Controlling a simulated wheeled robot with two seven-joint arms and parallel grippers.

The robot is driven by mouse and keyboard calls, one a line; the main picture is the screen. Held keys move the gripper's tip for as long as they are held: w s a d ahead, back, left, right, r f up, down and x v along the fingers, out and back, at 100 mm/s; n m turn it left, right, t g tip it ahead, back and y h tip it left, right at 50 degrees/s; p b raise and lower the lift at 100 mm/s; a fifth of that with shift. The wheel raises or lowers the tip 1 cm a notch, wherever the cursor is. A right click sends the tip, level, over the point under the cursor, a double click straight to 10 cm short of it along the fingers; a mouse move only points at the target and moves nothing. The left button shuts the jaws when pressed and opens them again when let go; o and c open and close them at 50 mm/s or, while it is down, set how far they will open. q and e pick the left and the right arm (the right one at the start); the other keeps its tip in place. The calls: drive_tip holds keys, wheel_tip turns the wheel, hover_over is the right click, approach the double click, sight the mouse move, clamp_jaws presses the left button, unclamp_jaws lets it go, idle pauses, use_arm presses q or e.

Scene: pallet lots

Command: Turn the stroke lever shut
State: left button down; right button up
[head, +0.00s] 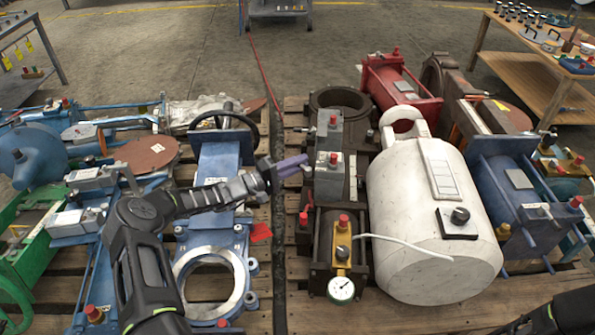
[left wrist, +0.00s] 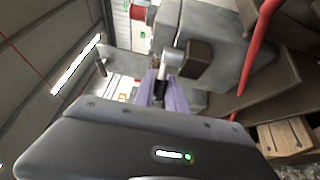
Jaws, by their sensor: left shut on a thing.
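My left gripper (head: 300,165) reaches in from the left in the head view, its purple fingers beside a grey box (head: 328,170) with a red button on the right pallet. In the left wrist view the purple fingers (left wrist: 163,90) are shut on a small lever, taken as the stroke lever. Its dark part (left wrist: 160,86) shows between the fingers, and a pale round pivot (left wrist: 173,58) joins it to a dark block (left wrist: 199,56). In the head view the gripper hides the lever. Its exact angle is hard to tell. My right gripper is out of view.
A big white tank (head: 420,220) stands right of the grey box, with a white cable in front. A pressure gauge (head: 341,289) and brass block sit nearer me. Blue machinery (head: 220,170) crowds the left pallet. A narrow gap with a dark hose separates the pallets.

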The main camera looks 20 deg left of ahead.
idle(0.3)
use_arm(q)
drive_tip(key=c, duration=1.4)
unclamp_jaws()
drive_tip(key=shift+o, duration=0.2)
drive_tip(key=p+v, duration=0.3)
drive_tip(key=v, duration=0.4)
drive_tip(key=shift+s+a, duration=0.25)
drive_tip(key=shift+f, duration=0.1)
